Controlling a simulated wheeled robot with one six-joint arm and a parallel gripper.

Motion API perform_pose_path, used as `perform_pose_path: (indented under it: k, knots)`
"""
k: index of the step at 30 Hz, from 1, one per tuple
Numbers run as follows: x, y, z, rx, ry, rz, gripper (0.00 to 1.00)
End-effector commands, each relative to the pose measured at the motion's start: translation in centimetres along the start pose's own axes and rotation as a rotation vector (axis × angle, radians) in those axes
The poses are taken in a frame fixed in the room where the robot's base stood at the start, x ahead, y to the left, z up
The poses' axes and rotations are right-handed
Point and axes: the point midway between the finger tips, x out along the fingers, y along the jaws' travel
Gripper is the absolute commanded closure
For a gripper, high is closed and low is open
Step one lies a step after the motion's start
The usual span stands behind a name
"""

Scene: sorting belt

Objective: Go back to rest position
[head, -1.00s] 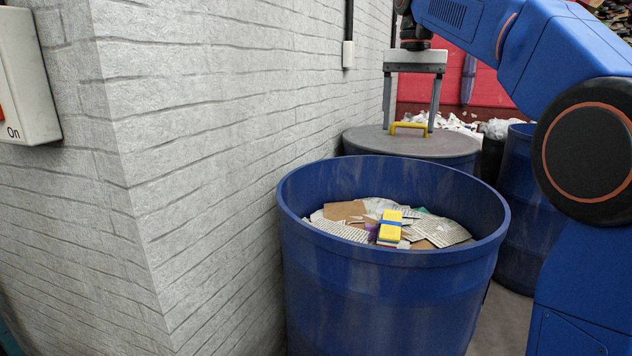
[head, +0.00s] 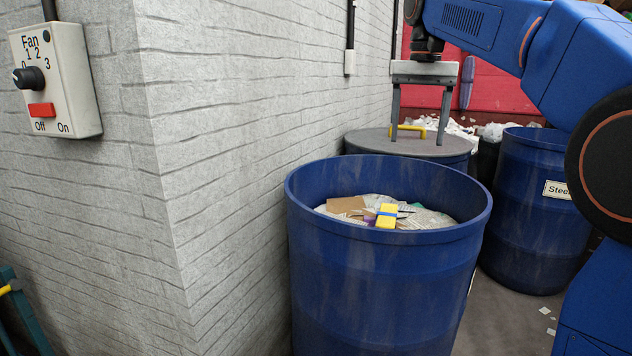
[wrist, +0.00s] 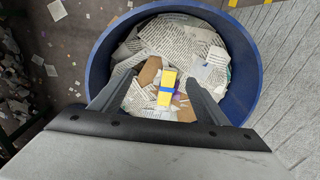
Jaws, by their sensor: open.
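My gripper (head: 419,132) hangs from my blue arm, fingers pointing down, open and empty. In the head view its fingers stand in front of a lidded drum behind the near blue drum. In the wrist view my gripper (wrist: 155,90) is above the open blue drum (wrist: 101,62), its two fingers spread wide. A yellow block with a blue band (head: 386,215) lies on the scrap paper and cardboard inside the near blue drum (head: 370,262). The block also shows between the fingers in the wrist view (wrist: 166,92), well below them.
A grey-lidded drum (head: 365,141) with a yellow handle stands behind. Another blue drum, labelled "Steel" (head: 515,225), is at the right. A white brick wall (head: 225,130) borders the left, with a fan switch box (head: 80,85) on it. Scraps litter the floor.

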Motion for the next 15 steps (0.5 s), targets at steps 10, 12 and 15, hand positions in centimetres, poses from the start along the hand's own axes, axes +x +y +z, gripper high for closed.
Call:
perform_pose_path:
  k: [10,12,15]
  knots:
    - [2.1,2.2,3.3,-0.037,0.044,-0.017,0.31]
    - [2.9,3.0,4.4,-0.047,0.059,-0.022,0.31]
    - [4.5,4.3,6.4,-0.067,0.085,-0.030,0.31]
